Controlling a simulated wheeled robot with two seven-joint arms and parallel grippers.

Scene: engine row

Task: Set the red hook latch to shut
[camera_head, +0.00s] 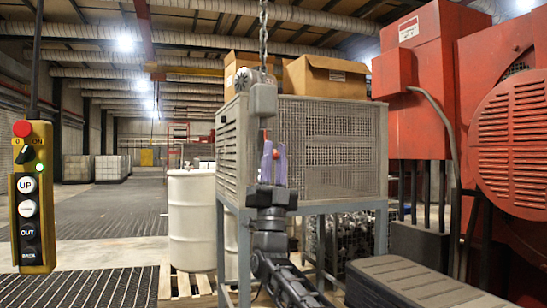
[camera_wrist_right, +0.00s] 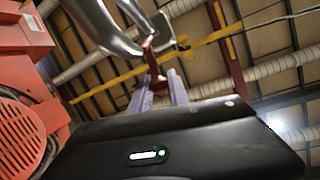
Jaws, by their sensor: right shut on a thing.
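A grey hoist hook block (camera_head: 263,98) hangs on a chain in the middle of the head view. Its silver hook (camera_wrist_right: 112,22) shows at the top of the right wrist view. The red hook latch (camera_wrist_right: 154,66) points from the hook down between my fingers; in the head view only a small red part (camera_head: 275,154) shows. My right gripper (camera_head: 274,150) reaches up from below, its two purple fingers shut on the latch; the fingers also show in the wrist view (camera_wrist_right: 159,84). I cannot tell whether the latch closes the hook's mouth. My left gripper is not in view.
A mesh-sided grey cabinet (camera_head: 335,150) on legs, with cardboard boxes (camera_head: 326,78) on top, stands behind the hook. A yellow control pendant (camera_head: 33,200) hangs at the left. White drums (camera_head: 192,222) stand left of centre. Large red machinery (camera_head: 430,105) fills the right.

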